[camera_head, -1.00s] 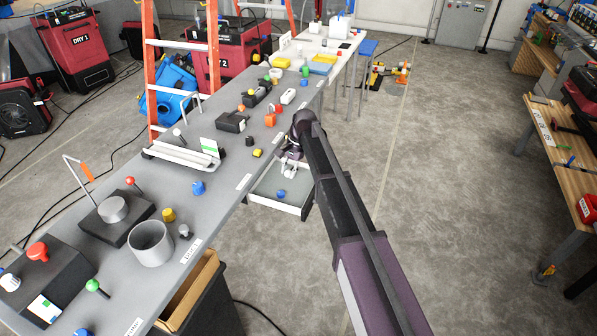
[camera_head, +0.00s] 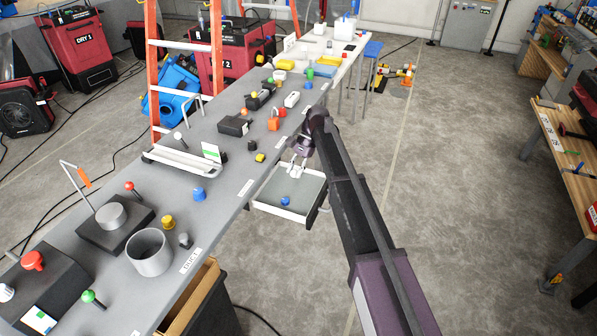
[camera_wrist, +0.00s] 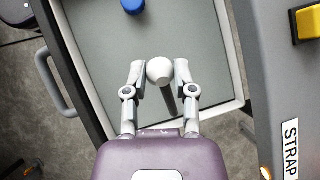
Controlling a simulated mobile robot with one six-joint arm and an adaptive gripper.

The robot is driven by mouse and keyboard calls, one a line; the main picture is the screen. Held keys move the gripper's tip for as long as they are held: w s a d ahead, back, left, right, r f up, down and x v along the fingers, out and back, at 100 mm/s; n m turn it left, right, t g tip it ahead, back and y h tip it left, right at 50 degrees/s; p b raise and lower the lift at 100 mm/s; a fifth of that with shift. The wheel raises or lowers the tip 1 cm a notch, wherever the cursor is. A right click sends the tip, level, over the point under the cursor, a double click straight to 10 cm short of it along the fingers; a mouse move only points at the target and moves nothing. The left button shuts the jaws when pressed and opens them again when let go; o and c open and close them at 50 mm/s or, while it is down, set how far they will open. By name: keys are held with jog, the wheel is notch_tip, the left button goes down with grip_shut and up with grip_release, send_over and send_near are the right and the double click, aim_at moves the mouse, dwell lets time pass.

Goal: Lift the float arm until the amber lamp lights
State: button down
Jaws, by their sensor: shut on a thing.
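My gripper (camera_head: 293,168) is over the inner part of a shallow, pale-rimmed tray at the bench's right edge. In the wrist view my gripper (camera_wrist: 160,72) is shut on a pale grey ball (camera_wrist: 159,69) on a short dark rod (camera_wrist: 169,101), which looks like the float arm.
The tray (camera_head: 283,213) holds a blue knob (camera_head: 285,200). A yellow block (camera_wrist: 307,24) and a label reading STRAP (camera_wrist: 290,148) are on the bench to the right in the wrist view. The grey bench (camera_head: 222,183) carries several knobs and devices. Open floor (camera_head: 445,190) lies to the right.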

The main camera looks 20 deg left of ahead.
jog(key=shift+w+a, duration=0.1)
jog(key=shift+c, duration=2.2)
grip_release()
jog(key=shift+s+r+t+p, duration=0.35)
jog(key=shift+r+p, duration=0.4)
jog(key=shift+p, duration=0.4)
jog(key=r+t+p, duration=0.2)
jog(key=r+p, duration=0.1)
jog(key=s+d+r+t+p, duration=0.1)
jog(key=r+t+p, duration=0.1)
jog(key=r+p, duration=0.1)
jog(key=r+t+h+p, duration=0.1)
jog(key=r+t+p, duration=0.1)
jog(key=p, duration=0.3)
jog(key=shift+s+d+r, duration=0.25)
jog(key=shift+r, duration=0.25)
